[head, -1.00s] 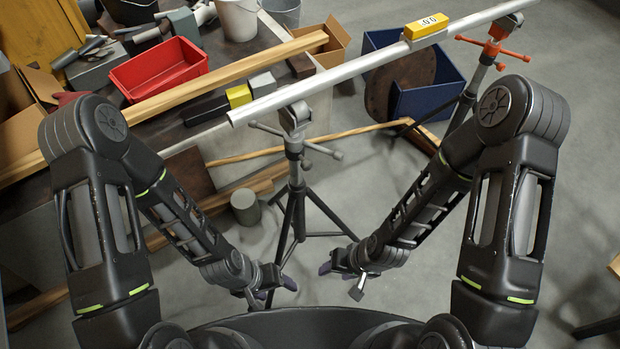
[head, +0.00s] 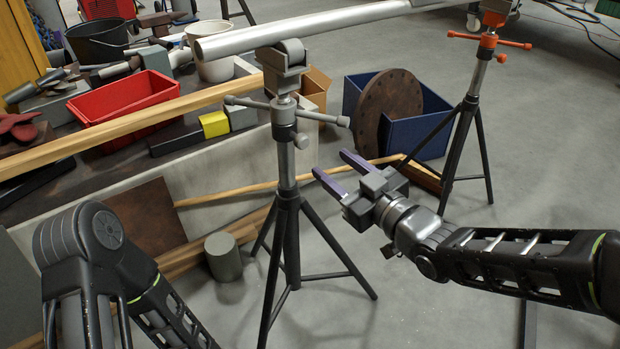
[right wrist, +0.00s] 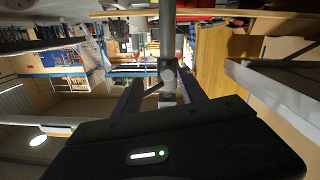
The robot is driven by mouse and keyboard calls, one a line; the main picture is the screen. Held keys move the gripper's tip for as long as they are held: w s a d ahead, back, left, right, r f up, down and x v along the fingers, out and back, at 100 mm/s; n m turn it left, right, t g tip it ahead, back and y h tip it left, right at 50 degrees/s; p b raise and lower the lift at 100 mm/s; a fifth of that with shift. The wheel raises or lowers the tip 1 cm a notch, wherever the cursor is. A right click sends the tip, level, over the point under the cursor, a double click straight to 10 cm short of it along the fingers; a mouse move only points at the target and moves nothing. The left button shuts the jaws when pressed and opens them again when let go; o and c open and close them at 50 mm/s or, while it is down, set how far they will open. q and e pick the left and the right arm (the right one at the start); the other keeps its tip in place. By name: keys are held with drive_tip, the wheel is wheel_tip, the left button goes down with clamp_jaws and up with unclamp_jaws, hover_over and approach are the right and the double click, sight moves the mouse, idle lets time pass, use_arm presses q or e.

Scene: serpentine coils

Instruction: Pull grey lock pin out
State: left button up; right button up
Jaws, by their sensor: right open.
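The near grey stand (head: 287,170) holds up the end of a long pale pipe (head: 340,29). A small grey knob, which looks like the lock pin (head: 302,141), sticks out to the right from its collar, below the T-handle (head: 320,117). My right gripper (head: 332,163) is open and empty, just right of the post and a little below the knob, apart from it. In the right wrist view the post and collar (right wrist: 168,75) show between the open fingers (right wrist: 160,88); the pin cannot be made out clearly there. My left gripper is out of view.
A second stand with orange handles (head: 487,40) holds the pipe further right. A blue bin (head: 425,128) with a rusty disc (head: 388,110) stands behind my right gripper. The near stand's legs (head: 335,250) spread over the floor. A grey cylinder (head: 223,257) stands left of them.

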sight(305, 144)
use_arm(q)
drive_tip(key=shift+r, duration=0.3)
use_arm(e)
drive_tip(key=shift+s+a+r+n+y, duration=0.35)
drive_tip(key=shift+a+r+n+y, duration=0.2)
drive_tip(key=shift+r, duration=0.2)
drive_tip(key=b+x, duration=0.1)
drive_tip(key=x, duration=0.6)
drive_tip(key=shift+w+a+f+b, duration=0.15)
drive_tip(key=shift+w+b, duration=0.15)
drive_tip(key=shift+w, duration=0.05)
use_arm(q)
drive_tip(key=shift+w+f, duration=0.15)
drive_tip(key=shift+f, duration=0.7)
use_arm(e)
clamp_jaws()
